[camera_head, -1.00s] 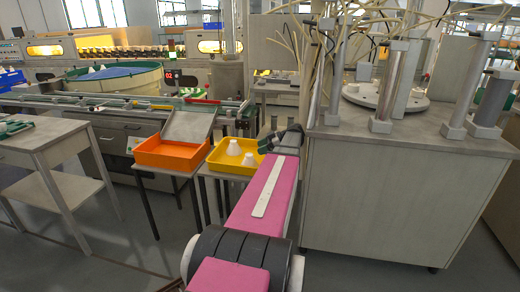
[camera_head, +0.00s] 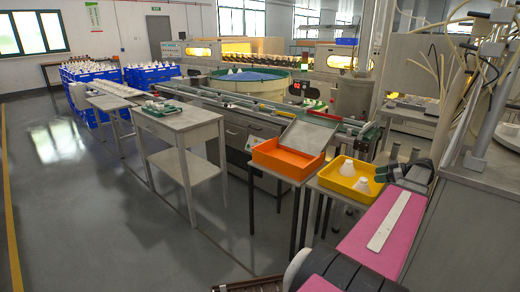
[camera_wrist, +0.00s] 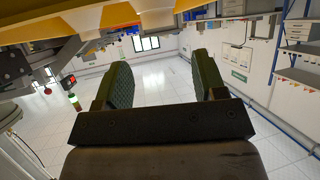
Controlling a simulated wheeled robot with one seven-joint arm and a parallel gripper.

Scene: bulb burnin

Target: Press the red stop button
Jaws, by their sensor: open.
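My gripper (camera_wrist: 162,75) is open and empty in the wrist view, its two green-padded fingers apart with bare floor seen between them. In the head view my gripper (camera_head: 398,172) is at the right, beside the yellow tray. I cannot clearly make out the red stop button in the head view. A small pale box (camera_head: 252,143) on the conveyor's front, left of the orange tray, is too small to read. In the wrist view a small round red thing (camera_wrist: 47,91) shows at the left; I cannot tell whether it is the button.
An orange tray (camera_head: 283,160) and a yellow tray (camera_head: 346,181) with white cones stand on small tables before the conveyor (camera_head: 225,104). A grey table (camera_head: 180,122) stands left of them. A tall cabinet (camera_head: 475,225) is at the right. The floor (camera_head: 90,215) at left is open.

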